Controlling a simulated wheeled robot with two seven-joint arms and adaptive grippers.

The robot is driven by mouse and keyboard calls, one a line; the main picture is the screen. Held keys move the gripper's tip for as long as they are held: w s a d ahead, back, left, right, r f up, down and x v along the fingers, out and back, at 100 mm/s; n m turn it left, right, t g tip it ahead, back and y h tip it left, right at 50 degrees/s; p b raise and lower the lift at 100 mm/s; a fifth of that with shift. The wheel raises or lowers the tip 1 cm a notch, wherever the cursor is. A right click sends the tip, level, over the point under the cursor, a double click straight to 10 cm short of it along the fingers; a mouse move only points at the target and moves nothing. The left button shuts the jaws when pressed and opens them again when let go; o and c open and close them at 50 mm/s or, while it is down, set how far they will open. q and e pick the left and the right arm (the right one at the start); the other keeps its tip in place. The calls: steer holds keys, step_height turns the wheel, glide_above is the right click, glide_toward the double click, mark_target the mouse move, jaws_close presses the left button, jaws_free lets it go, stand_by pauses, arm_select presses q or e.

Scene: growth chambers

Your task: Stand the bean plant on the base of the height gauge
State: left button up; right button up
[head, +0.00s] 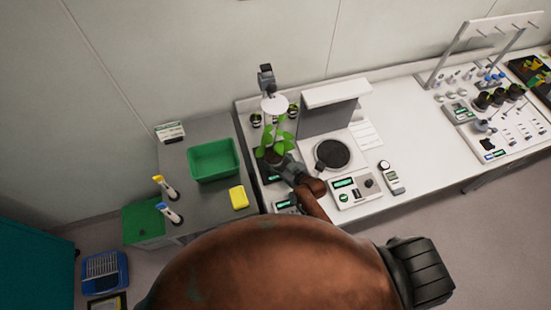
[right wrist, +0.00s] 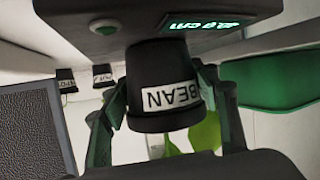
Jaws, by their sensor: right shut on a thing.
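The bean plant (head: 278,139) is a leafy green plant in a black pot, with a BEAN label on the pot (right wrist: 165,85) in the right wrist view. My right gripper (head: 287,172) is shut on the pot, a finger on each side. The height gauge has a dark base with a lit green cm display (right wrist: 208,27) and a white disc (head: 274,104) above the plant. The pot is over the gauge base (head: 268,177), its bottom at or very close to the base; I cannot tell whether it touches. My left gripper is out of view.
A green bin (head: 214,160) and yellow sponge (head: 239,197) are on the grey bench at left. A balance with a round black plate (head: 332,154) is just right of the gauge. Small pots (head: 256,119) stand behind the plant. A handheld meter (head: 390,178) lies farther right.

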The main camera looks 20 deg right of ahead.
steer(key=o, duration=1.4)
steer(key=shift+f, duration=0.1)
steer(key=shift+s+r, duration=0.1)
steer(key=shift+r, duration=0.1)
steer(key=b+v, duration=0.1)
steer(key=v, duration=1.1)
steer(key=shift+d, duration=0.1)
